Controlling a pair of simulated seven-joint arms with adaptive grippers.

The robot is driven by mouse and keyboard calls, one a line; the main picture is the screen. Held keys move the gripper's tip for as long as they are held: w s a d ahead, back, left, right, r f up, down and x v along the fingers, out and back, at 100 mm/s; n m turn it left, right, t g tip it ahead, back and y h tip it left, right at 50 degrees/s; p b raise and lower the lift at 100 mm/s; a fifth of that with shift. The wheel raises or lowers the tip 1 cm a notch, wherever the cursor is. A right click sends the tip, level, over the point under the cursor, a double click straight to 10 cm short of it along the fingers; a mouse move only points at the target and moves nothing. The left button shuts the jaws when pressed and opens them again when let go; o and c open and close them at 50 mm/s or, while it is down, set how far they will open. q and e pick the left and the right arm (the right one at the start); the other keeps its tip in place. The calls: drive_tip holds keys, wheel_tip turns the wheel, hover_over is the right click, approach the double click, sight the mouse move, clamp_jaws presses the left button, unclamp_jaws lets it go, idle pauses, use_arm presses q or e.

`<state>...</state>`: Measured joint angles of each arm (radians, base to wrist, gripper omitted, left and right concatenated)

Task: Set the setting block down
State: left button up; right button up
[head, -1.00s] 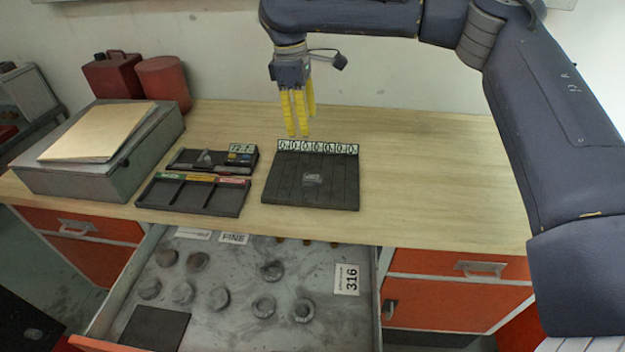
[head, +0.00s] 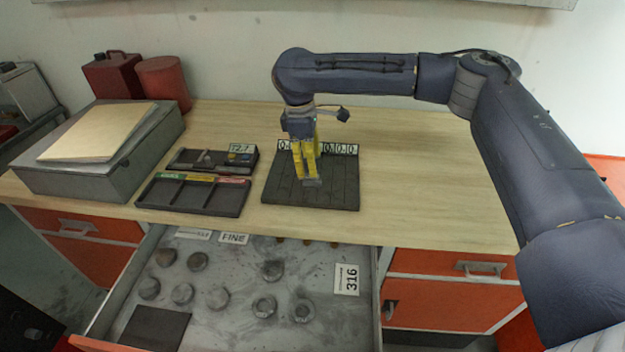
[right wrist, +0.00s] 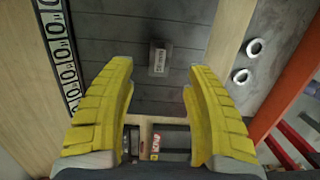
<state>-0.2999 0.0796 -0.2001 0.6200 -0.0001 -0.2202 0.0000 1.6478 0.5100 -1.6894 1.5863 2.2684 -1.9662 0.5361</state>
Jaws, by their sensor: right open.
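The setting block, a small grey block with a pale label, rests on the dark slotted board (head: 338,192). In the right wrist view the block (right wrist: 159,58) lies ahead of and between my open fingers, with dark board surface around it. In the head view the block (head: 313,183) shows just at the yellow fingertips. My right gripper (head: 308,178) points down over the board, open and empty; its two yellow fingers (right wrist: 158,85) are apart from the block on both sides. My left gripper is not in view.
A strip of number tiles (head: 342,149) lines the board's back edge. Left of it stand a black divided tray (head: 193,194) and a small device with a display (head: 240,150). The open drawer (head: 230,285) in front holds several round parts. The table right of the board is clear.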

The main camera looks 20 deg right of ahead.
sight(312, 180)
drive_tip(key=shift+s+d+f, duration=0.1)
drive_tip(key=shift+d+f, duration=0.1)
drive_tip(key=shift+f, duration=1.15)
drive_tip(key=shift+d+f, duration=0.2)
drive_tip(key=shift+f, duration=1.1)
drive_tip(key=shift+o, duration=0.2)
clamp_jaws()
